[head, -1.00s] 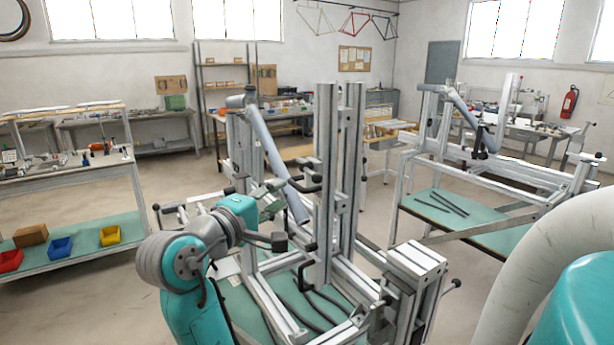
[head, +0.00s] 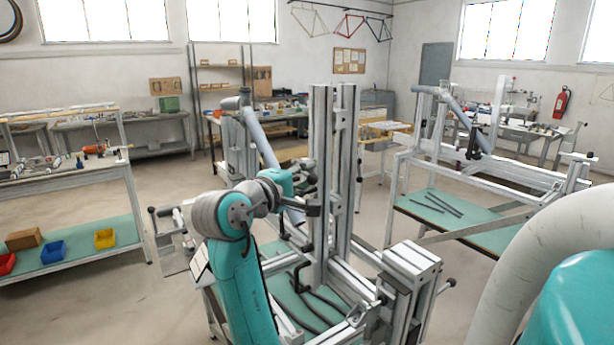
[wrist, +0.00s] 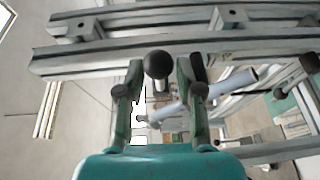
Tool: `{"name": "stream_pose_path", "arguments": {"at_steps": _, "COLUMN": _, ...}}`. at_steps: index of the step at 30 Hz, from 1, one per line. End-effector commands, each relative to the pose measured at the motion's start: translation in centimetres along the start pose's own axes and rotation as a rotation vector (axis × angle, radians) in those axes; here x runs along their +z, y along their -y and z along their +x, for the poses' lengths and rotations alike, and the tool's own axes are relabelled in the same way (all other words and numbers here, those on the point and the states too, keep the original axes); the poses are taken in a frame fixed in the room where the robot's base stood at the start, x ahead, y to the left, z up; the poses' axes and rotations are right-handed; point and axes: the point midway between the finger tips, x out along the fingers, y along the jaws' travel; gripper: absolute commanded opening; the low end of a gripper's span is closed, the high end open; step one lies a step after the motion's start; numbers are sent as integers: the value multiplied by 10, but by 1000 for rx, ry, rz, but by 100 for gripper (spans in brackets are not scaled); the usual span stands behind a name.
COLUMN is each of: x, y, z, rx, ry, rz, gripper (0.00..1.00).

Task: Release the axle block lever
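The jig's twin upright posts (head: 335,190) stand in the middle of the head view. In the wrist view, a dark ball knob (wrist: 157,64), which looks like the end of the axle block lever, sits between the tips of my gripper (wrist: 160,75). The two fingers are apart, one on each side of the knob; I cannot tell whether they touch it. In the head view, my gripper (head: 305,185) is at the left side of the posts, and my wrist partly hides the lever there.
A grey tube (head: 262,138) slopes down behind my wrist. The jig's near end block (head: 412,262) stands at lower right, with another black lever (head: 298,278) low by the posts. A second jig (head: 500,175) stands at right. Open floor lies to the left.

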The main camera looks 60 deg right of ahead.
Motion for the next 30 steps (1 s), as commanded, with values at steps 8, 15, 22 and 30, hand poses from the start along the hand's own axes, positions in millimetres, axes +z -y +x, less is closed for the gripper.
{"name": "stream_pose_path", "arguments": {"at_steps": 8, "x": 0, "y": 0, "z": 9, "rx": 1, "ry": 0, "rz": 1, "gripper": 36}}
{"name": "stream_pose_path", "arguments": {"at_steps": 15, "x": 0, "y": 0, "z": 8, "rx": 1, "ry": 0, "rz": 1, "gripper": 14}}
{"name": "stream_pose_path", "arguments": {"at_steps": 22, "x": 1, "y": 0, "z": 8, "rx": 0, "ry": 1, "rz": 1, "gripper": 0}}
{"name": "stream_pose_path", "arguments": {"at_steps": 30, "x": 0, "y": -1, "z": 16, "rx": -8, "ry": 5, "rz": -14, "gripper": 0}}
